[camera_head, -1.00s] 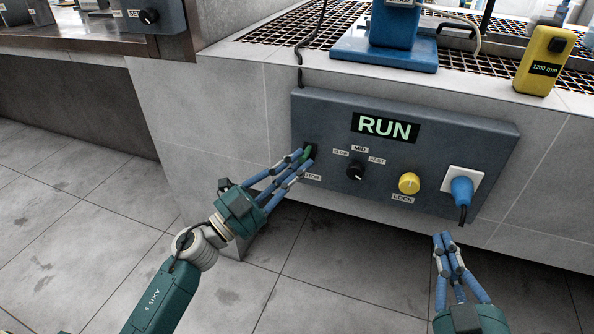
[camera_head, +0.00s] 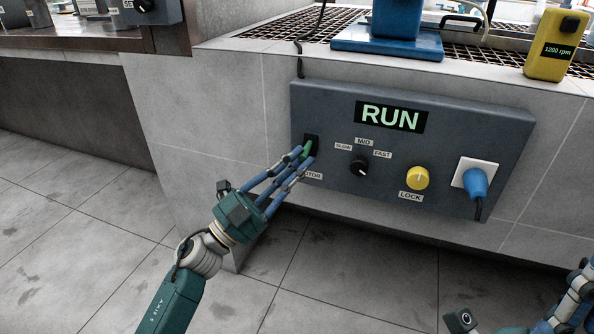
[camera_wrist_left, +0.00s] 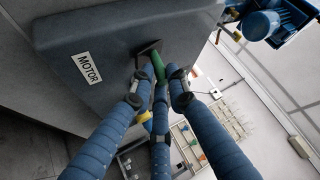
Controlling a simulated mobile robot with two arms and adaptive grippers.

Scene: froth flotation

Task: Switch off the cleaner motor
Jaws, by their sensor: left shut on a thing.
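The grey control box (camera_head: 430,185) on the bench front shows a lit RUN display (camera_head: 391,117). At its left is the motor switch (camera_head: 309,147), a small green lever on a dark plate above a MOTOR label. My left gripper (camera_head: 303,155) has its blue fingers closed around the green lever. In the left wrist view, the lever (camera_wrist_left: 157,66) sits between the fingertips, beside the MOTOR label (camera_wrist_left: 87,68). Part of my right arm or gripper (camera_head: 573,303) shows at the lower right, cut off by the frame, and its fingertips cannot be made out.
Right of the switch are a black speed knob (camera_head: 359,165), a yellow LOCK knob (camera_head: 417,178) and a blue plug (camera_head: 476,183) in a white socket. A yellow 1200 rpm device (camera_head: 556,46) and a blue base (camera_head: 388,42) stand on the bench above. The floor in front is clear.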

